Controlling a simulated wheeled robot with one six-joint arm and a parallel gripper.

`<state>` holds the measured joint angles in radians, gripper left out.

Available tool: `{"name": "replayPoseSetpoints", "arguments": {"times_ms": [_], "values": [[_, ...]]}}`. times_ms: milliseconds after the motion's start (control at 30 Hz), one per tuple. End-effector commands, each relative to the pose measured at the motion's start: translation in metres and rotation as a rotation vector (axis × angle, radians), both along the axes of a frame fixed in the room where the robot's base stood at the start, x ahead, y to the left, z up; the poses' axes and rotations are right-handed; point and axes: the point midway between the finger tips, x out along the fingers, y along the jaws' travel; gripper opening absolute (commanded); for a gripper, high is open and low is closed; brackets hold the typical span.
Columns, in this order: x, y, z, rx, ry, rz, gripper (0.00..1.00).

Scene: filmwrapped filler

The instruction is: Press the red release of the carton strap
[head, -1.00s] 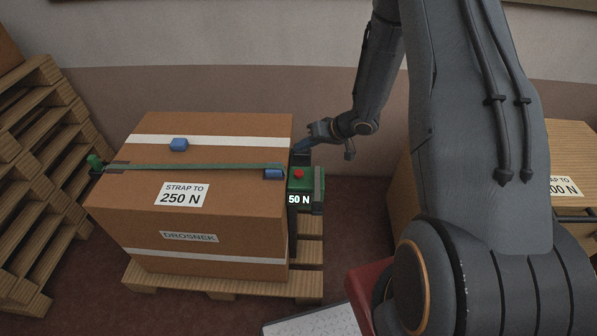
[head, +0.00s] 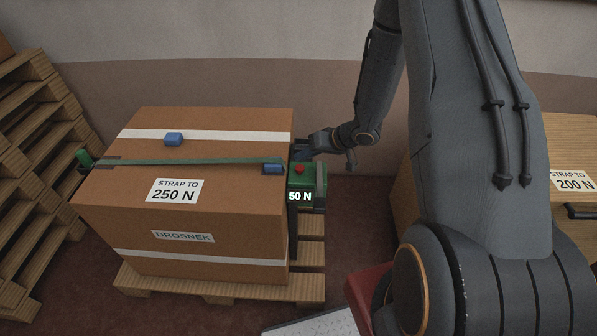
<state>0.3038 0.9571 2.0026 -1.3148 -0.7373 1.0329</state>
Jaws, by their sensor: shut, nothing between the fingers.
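The carton (head: 190,213) stands on a pallet left of my arm. A green strap (head: 200,162) crosses its top, and its label (head: 174,191) reads "STRAP TO 250 N". A green tensioner (head: 311,176) sits at the carton's right edge, with the red release (head: 299,169) on its top and a readout (head: 300,197) of "50 N". My gripper (head: 303,148) is just behind the tensioner, beside the carton's far right corner. Its fingers are small and dark here. I cannot tell whether they touch anything; the red release shows uncovered in front of them.
A blue piece (head: 173,139) lies on the carton's white tape, and another blue piece (head: 273,169) sits by the strap's right end. Stacked pallets (head: 40,160) stand at the left. A second carton (head: 560,150) labelled "STRAP TO 200 N" stands at the right. A wall is behind.

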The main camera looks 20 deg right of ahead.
Motion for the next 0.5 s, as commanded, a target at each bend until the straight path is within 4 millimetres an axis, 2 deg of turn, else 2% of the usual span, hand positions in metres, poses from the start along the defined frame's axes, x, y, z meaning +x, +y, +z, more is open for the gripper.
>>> {"name": "replayPoseSetpoints", "arguments": {"times_ms": [167,500], "values": [[0.0005,-0.0003,-0.0143,0.001,0.0,-0.001,0.0],[0.0004,-0.0004,-0.015,0.0,-0.001,-0.001,0.0]]}}
